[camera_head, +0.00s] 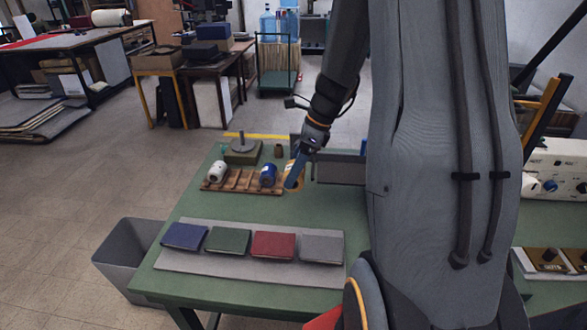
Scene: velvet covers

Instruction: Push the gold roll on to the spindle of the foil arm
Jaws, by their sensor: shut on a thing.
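The gold roll (289,186) is at the right end of a wooden rack (236,184) on the green table, partly hidden behind my gripper. My gripper (294,175) reaches down from the upper right and is shut on the gold roll. Whether the roll still touches the rack cannot be told. A blue roll (268,175) lies in the rack just left of my gripper, and a white roll (217,171) lies near its left end. I cannot make out the foil arm or its spindle for sure; my arm hides much of the table's right side.
A block with an upright post (241,146) stands behind the rack. A grey box-like part (341,169) is right of my gripper. Blue, green, red and grey covers lie on a grey mat (185,263) in front. A grey bin (127,257) stands left of the table.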

